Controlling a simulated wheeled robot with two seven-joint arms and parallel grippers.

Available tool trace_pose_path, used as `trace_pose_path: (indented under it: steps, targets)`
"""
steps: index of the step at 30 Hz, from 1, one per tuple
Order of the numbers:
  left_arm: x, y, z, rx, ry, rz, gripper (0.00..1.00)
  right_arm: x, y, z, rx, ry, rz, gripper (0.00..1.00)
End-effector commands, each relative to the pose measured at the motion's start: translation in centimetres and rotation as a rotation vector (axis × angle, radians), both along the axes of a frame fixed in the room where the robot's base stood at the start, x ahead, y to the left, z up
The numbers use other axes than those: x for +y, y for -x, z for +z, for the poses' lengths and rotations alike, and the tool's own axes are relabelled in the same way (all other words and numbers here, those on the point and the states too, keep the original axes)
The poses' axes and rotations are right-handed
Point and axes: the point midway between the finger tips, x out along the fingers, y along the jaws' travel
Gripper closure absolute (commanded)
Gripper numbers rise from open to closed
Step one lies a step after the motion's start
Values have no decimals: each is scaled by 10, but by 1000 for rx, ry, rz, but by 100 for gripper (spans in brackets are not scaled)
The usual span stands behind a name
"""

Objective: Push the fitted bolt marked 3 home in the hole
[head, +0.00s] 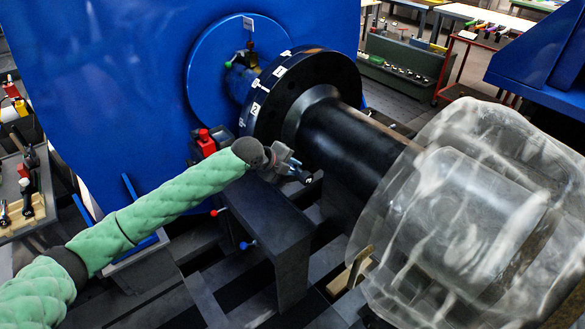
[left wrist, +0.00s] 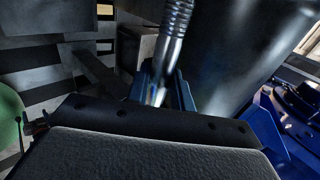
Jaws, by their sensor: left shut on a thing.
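My left gripper (head: 292,170) is beside the black shaft (head: 350,145), in front of the black flange (head: 262,122). In the left wrist view its blue fingers (left wrist: 160,92) are shut on a shiny metal bolt (left wrist: 174,40) with a threaded upper part. In the head view the gripper mostly hides this bolt, and I cannot read its number. White labels, one reading 2 (head: 255,108), sit on the flange rim. Dark holes show in the flange face. I cannot make out a fitted bolt marked 3 or its hole. My right gripper is not in view.
A clear, crumpled cover (head: 460,220) surrounds the shaft's near end. A dark grey stand (head: 265,225) is below my left gripper, with a red-and-black item (head: 206,142) near my forearm. A blue housing (head: 120,70) fills the back left.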

Motion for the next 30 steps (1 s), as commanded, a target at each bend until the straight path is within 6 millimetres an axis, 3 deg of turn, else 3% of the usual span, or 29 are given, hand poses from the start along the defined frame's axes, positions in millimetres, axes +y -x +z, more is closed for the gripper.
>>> trace_pose_path:
  steps: [4,15,30]
  targets:
    - [5,-8,1,-2,1,0,100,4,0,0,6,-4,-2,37]
    - [21,-30,1,-2,1,0,100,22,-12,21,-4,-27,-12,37]
    - [32,-45,2,-1,2,0,100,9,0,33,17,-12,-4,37]
